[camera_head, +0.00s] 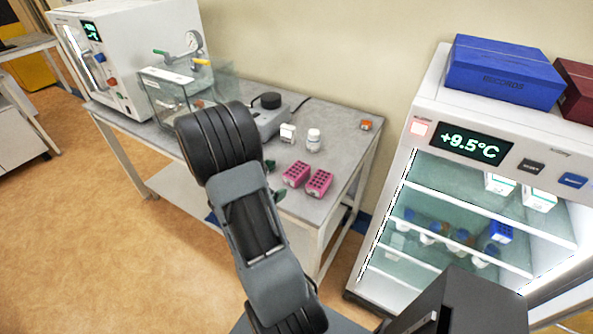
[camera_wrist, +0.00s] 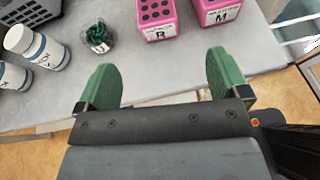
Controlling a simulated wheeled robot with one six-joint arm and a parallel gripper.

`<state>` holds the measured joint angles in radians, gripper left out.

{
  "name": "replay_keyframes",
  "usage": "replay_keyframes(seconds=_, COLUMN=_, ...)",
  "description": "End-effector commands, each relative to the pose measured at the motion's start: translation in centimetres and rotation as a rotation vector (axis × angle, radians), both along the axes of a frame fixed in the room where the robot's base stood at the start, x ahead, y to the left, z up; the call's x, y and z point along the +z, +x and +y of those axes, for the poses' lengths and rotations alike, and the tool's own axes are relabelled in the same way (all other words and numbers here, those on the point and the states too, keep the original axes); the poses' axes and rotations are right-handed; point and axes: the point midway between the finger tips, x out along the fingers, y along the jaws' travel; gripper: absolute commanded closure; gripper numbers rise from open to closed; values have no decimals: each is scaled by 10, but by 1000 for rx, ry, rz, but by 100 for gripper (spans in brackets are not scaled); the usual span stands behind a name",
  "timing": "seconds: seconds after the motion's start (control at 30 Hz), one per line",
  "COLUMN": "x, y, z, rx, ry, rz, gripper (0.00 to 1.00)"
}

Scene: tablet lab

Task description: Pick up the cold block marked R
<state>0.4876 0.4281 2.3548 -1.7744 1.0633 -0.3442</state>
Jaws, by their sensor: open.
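The pink cold block marked R (camera_wrist: 158,20) sits on the grey table near its front edge, with dark round wells in its top. A second pink block, marked M (camera_wrist: 217,12), stands to its right in the wrist view. Both pink blocks show in the head view, one at left (camera_head: 296,174) and one at right (camera_head: 318,183); their letters are too small to read there. My gripper (camera_wrist: 162,85) is open and empty, its green fingers apart. In the wrist view the fingers lie below the R block, apart from it. In the head view my arm hides most of the gripper.
A small clear cup of green items (camera_wrist: 99,38) and white bottles (camera_wrist: 36,46) stand left of the R block in the wrist view. The grey table (camera_head: 325,150) also bears a glass tank (camera_head: 165,98). A glass-front fridge (camera_head: 465,215) stands at right.

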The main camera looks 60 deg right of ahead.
Motion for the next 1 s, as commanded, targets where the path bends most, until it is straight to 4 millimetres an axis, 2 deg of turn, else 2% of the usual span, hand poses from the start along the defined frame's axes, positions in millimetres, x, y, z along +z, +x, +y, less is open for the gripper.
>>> replay_keyframes(seconds=0.4, x=-28, y=-5, z=-64, rx=32, ry=-6, rz=39, gripper=6)
replay_keyframes(seconds=0.53, x=-33, y=-6, z=-77, rx=34, ry=-7, rz=39, gripper=6)
replay_keyframes(seconds=0.77, x=-37, y=-7, z=-87, rx=34, ry=-7, rz=38, gripper=6)
replay_keyframes(seconds=1.0, x=-48, y=-9, z=-115, rx=32, ry=-6, rz=38, gripper=6)
